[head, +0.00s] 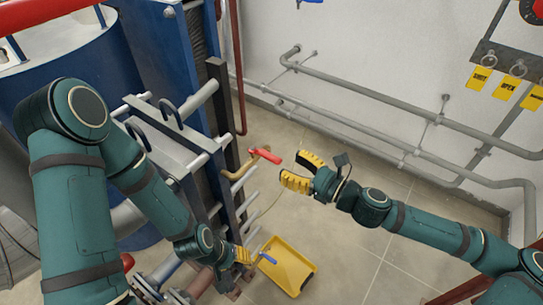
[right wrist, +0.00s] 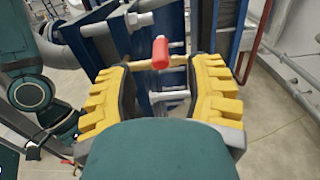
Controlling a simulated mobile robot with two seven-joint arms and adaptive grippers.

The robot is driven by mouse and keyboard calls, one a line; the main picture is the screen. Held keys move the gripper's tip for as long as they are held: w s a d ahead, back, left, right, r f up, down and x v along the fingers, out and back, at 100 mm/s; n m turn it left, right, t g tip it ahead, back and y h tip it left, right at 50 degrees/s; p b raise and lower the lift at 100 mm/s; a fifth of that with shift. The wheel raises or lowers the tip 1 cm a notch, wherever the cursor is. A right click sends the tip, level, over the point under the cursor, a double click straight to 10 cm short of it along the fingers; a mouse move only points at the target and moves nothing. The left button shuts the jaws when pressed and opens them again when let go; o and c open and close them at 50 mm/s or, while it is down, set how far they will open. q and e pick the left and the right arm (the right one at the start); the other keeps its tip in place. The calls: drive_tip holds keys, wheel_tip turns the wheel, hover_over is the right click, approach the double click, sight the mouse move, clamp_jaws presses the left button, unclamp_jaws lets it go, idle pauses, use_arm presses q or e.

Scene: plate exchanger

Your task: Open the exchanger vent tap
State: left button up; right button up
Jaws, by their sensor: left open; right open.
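The vent tap has a red lever handle (head: 264,155) on a brass pipe (head: 238,172) that sticks out from the side of the plate exchanger (head: 213,130). My right gripper (head: 291,168) is open and empty, just right of the red handle and apart from it in the head view. In the right wrist view the red handle (right wrist: 160,54) shows between and beyond the two yellow fingers of the right gripper (right wrist: 160,74). My left gripper (head: 243,256) is low by the exchanger's foot, left of a small blue handle (head: 268,258); its fingers are partly hidden.
A yellow tray (head: 307,270) lies on the floor below. Grey pipes (head: 375,142) run along the back wall. Yellow tags (head: 506,88) reading SHUT and OPEN hang at the upper right. The floor between exchanger and wall is mostly clear.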

sight(281, 161)
drive_tip(key=x, duration=0.6)
drive_tip(key=shift+w+a+b, duration=0.15)
drive_tip(key=shift+a+b, duration=0.1)
drive_tip(key=shift+b, duration=0.05)
clamp_jaws()
